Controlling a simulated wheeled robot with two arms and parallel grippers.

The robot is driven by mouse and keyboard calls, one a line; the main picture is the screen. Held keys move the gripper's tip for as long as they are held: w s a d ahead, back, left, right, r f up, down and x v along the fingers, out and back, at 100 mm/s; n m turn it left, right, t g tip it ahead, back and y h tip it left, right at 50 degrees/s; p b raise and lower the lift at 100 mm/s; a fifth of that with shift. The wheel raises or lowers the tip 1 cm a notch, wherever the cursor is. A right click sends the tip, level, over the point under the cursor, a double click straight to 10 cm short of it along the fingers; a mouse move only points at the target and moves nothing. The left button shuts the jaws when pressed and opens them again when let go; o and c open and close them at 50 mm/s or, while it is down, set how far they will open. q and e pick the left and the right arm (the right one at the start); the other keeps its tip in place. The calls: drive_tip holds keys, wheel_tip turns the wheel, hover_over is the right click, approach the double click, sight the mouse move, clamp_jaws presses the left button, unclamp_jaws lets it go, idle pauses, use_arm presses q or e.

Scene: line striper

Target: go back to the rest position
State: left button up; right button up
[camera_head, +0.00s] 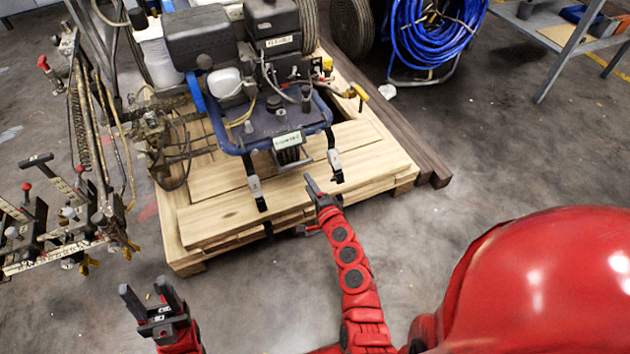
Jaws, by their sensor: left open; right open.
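The line striper (265,120) stands on a wooden pallet (215,215) in the upper middle of the head view. It has a blue frame, a dark engine and hanging grey-ended levers. My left gripper (147,293) is at the lower left, open and empty, over bare floor in front of the pallet. My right gripper (314,188) is open at the front edge of the pallet, near the hanging levers of the striper. I cannot tell whether it touches them. One of its fingers is hard to make out.
A rack of levers and hoses (75,190) stands on the left. A coiled blue hose (430,35) is at the back right, with a metal table (570,45) beyond. Dark beams (400,140) lie along the pallet's right side. The floor (500,150) on the right is clear.

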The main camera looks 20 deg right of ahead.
drive_tip(key=shift+s, duration=0.4)
drive_tip(key=shift+r, duration=0.1)
